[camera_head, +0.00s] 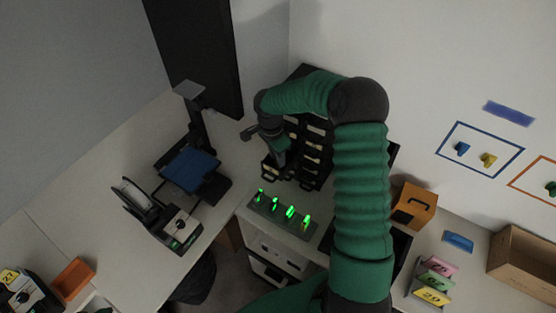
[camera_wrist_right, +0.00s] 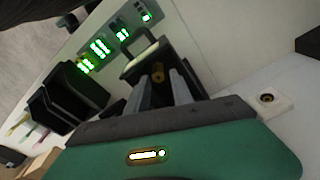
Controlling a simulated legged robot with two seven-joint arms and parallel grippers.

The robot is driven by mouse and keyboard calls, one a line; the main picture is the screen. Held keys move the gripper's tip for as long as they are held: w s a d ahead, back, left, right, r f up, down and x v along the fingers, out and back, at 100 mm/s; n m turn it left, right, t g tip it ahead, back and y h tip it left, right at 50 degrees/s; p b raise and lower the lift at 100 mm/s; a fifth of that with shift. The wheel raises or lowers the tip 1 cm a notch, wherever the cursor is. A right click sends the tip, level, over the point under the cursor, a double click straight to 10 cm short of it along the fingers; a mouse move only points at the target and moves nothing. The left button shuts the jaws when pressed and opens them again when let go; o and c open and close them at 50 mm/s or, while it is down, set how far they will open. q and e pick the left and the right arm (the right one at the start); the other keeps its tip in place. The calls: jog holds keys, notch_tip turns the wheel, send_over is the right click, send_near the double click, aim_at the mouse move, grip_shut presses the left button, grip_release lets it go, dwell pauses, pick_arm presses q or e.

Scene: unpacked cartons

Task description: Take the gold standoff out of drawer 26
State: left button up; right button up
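A black cabinet of small drawers (camera_head: 312,153) stands against the wall, partly hidden by my right arm. One small black drawer (camera_head: 270,173) sticks out at its lower left; it also shows in the right wrist view (camera_wrist_right: 128,72), with a pale label strip and a handle. I cannot read its number. The gold standoff (camera_wrist_right: 158,73) is inside this drawer. My right gripper (camera_head: 277,158) is above the open drawer, pointing down. In the right wrist view its two grey fingers (camera_wrist_right: 163,88) are apart, one on each side of the standoff, with nothing clearly gripped. My left gripper is not in view.
A strip of glowing green lights (camera_head: 282,214) lies in front of the cabinet. Left are a blue-plated printer-like device (camera_head: 188,168) and another machine (camera_head: 160,215). Right are an orange box (camera_head: 413,206), numbered cards (camera_head: 432,282) and a cardboard carton (camera_head: 525,262).

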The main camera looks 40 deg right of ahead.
jog(key=shift+s+a+f, duration=0.15)
jog(key=shift+s+f, duration=0.05)
jog(key=shift+f, duration=0.15)
jog(key=shift+a, duration=0.25)
jog(key=shift+w+a+f, duration=0.1)
jog(key=shift+w+f, duration=0.05)
jog(key=shift+w, duration=0.05)
jog(key=c, duration=0.4)
grip_shut()
jog(key=shift+s+d, duration=0.15)
jog(key=shift+d, duration=0.3)
jog(key=shift+a, duration=0.25)
jog(key=shift+d, duration=0.1)
